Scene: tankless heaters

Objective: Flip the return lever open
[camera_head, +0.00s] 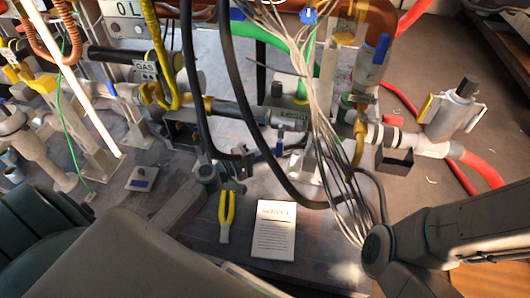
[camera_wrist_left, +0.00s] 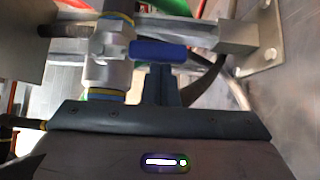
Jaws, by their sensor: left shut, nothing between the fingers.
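A blue lever handle (camera_wrist_left: 158,51) lies crosswise on a silver valve (camera_wrist_left: 108,68) in the left wrist view. A small blue handle (camera_head: 279,148) also shows on the lower pipework in the head view, probably the same one. My left gripper (camera_head: 248,160) is by the pipework, just left of that handle. In the left wrist view its shut fingers (camera_wrist_left: 164,85) are empty, with the tips close to the handle's underside. I cannot tell whether they touch it. My right arm enters at the lower right, but its gripper is out of view.
A bundle of pale wires (camera_head: 318,120) and thick black hoses hang around the work spot. Yellow-handled pliers (camera_head: 227,212) and a printed sheet (camera_head: 273,230) lie on the bench below. Another blue handle (camera_head: 378,48) is at the upper right. A metal bracket (camera_wrist_left: 250,45) stands right of the lever.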

